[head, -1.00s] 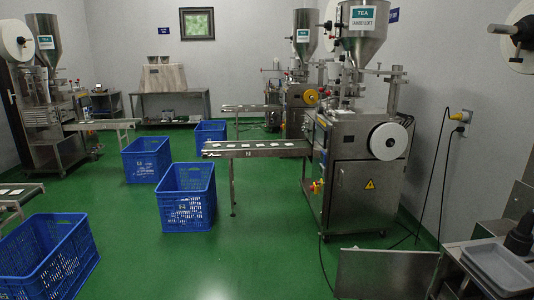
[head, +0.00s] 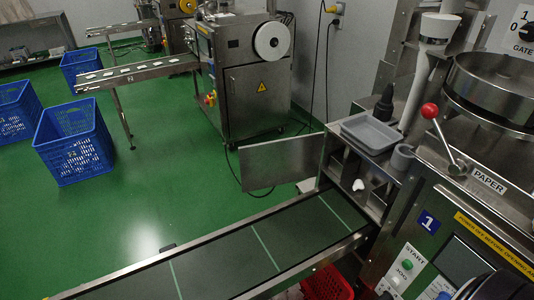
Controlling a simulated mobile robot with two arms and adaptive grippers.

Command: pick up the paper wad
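A small white crumpled piece, which looks like the paper wad (head: 358,185), lies in the metal recess of the near machine, below the grey tray and at the far end of the conveyor. It is small in the head view, so its exact shape is hard to tell.
The green-striped conveyor (head: 228,258) runs from bottom left to the near machine. A grey tray (head: 369,131), a dark bottle (head: 384,103) and a grey cup (head: 402,156) stand above the recess. A red-knobbed lever (head: 430,111) sticks up at right. A red crate (head: 327,284) is below.

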